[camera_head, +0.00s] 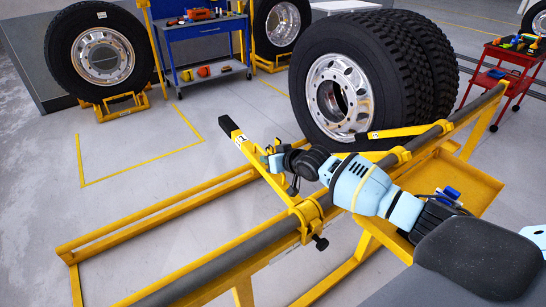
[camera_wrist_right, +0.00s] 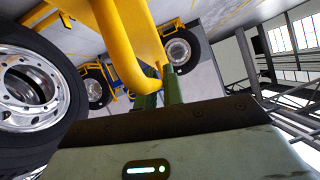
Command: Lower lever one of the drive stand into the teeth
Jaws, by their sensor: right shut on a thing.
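The drive stand (camera_head: 160,213) is a yellow frame with a long dark bar running diagonally through the head view. A yellow lever with a black end and a small white label (camera_head: 253,155) rises up and left from a collar (camera_head: 307,213) on the bar. My right gripper (camera_head: 272,158) is at this lever, below its black end. In the wrist view, its green fingers (camera_wrist_right: 167,92) are shut at a curved yellow part (camera_wrist_right: 125,60). The fingertips are partly hidden. The teeth cannot be made out. My left gripper is not in view.
A second yellow lever (camera_head: 405,131) lies before the large dual wheel (camera_head: 333,98). A yellow tray (camera_head: 478,181) is on the stand's right side. A blue workbench (camera_head: 207,29), another wheel (camera_head: 100,55) and a red cart (camera_head: 515,55) stand behind.

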